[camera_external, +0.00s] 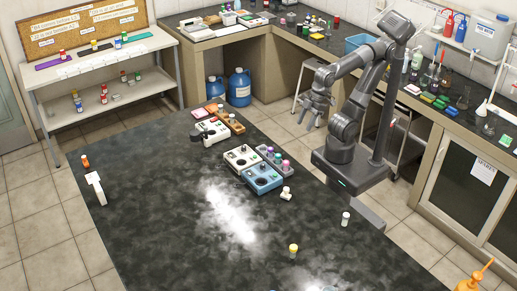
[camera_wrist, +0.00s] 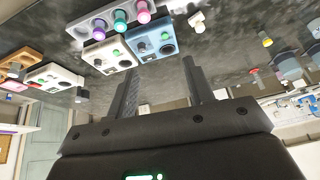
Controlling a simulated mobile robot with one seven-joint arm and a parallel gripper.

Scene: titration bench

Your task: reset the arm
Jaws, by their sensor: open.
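My gripper (camera_external: 318,104) is raised in the air beyond the right edge of the dark bench, with my arm folded up above its base. Its fingers are apart with nothing between them. In the wrist view my gripper (camera_wrist: 160,85) shows two separated dark fingers, and the bench appears upside down beyond them. My gripper touches nothing.
The dark bench (camera_external: 150,225) holds a blue device (camera_external: 262,178), white devices (camera_external: 241,158), a vial rack (camera_external: 272,158) and scattered small bottles. A side counter (camera_external: 465,125) with flasks stands behind my arm. A white shelf (camera_external: 110,60) is at left. The bench's front-left area is mostly clear.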

